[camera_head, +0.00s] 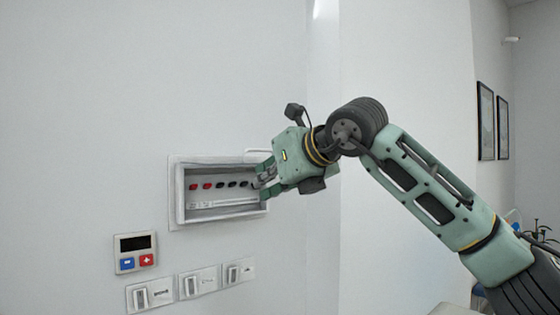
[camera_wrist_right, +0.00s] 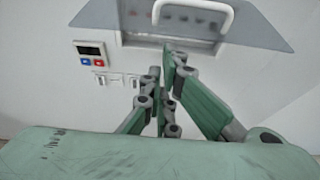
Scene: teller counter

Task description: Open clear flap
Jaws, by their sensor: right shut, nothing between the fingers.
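A white-framed box (camera_head: 176,204) is set in the wall, with a row of red and black switches (camera_head: 220,185) inside. It also shows at the top of the right wrist view (camera_wrist_right: 140,38), with a white handle (camera_wrist_right: 229,14) in front of it. My left gripper is out of view.
Below the box are a small control panel (camera_head: 134,252) with a dark display and blue and red buttons, and several wall switches (camera_head: 199,281). A wall corner stands right of the box. Framed pictures (camera_head: 486,121) hang far right. The wall left of the box is clear.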

